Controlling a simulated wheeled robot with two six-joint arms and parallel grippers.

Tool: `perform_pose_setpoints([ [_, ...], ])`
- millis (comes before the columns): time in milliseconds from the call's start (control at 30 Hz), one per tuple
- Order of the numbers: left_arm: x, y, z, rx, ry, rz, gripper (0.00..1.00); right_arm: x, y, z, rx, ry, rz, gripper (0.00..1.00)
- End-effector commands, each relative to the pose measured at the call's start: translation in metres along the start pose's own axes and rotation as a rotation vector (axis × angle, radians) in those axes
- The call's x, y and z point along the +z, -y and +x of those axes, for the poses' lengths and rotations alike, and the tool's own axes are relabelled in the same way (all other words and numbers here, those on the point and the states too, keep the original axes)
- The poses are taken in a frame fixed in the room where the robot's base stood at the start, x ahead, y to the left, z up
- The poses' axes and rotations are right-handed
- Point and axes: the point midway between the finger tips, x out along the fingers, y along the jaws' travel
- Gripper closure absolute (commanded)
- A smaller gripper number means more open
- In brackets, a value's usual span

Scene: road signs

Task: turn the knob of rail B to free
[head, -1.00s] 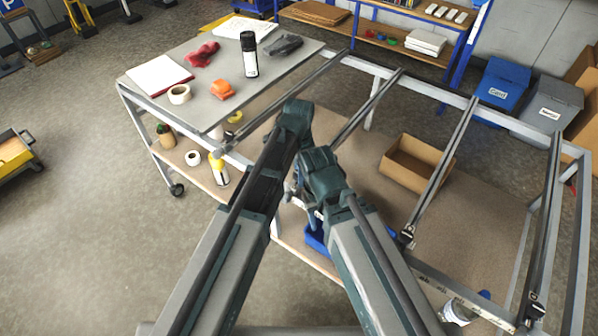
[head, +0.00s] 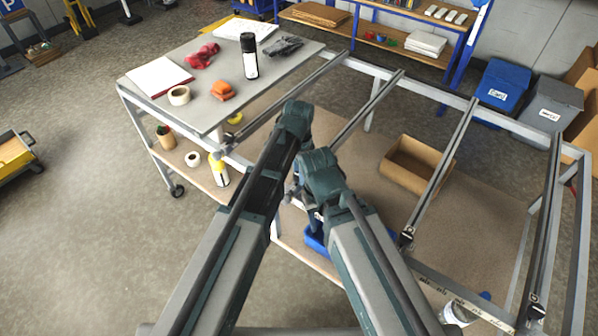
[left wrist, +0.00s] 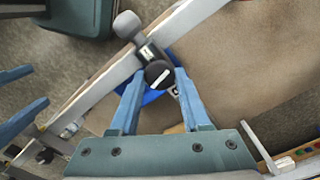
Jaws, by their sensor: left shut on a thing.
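In the left wrist view my left gripper (left wrist: 159,76) has its blue fingers on either side of a round black knob (left wrist: 158,74) with a pale mark on its face. It is shut on the knob. The knob sits on a dark carriage at a metal bar. A grey rounded handle (left wrist: 127,25) sticks up beside it.
The frame has two further rails (head: 440,165) on the right with black fittings (head: 407,236) at their front ends. A cardboard box (head: 416,163) and a blue bin (head: 317,240) stand on the lower shelf.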

Motion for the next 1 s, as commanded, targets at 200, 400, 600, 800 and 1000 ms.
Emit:
perform_pose_setpoints([
  [200,0.0,0.0,0.0,0.0,0.0,-0.204,1.0,0.0,0.0,0.0,0.0,0.0,0.0,0.5],
  [400,0.0,0.0,0.0001,0.0,0.0,-0.394,1.0,0.0,0.0,0.0001,0.0,0.0,0.0,0.5],
  [600,0.0,0.0,0.0001,0.0,0.0,-0.584,1.0,0.0,0.0,0.0001,0.0,0.0,0.0,0.5],
  [800,0.0,0.0001,0.0001,0.0,0.0,-0.774,1.0,0.0,0.0,0.0001,0.0,0.0,0.0,0.5],
  [1000,0.0,0.0,0.0001,0.0,0.0,-0.959,1.0,0.0,0.0,0.0001,0.0,0.0,0.0,0.5],
])
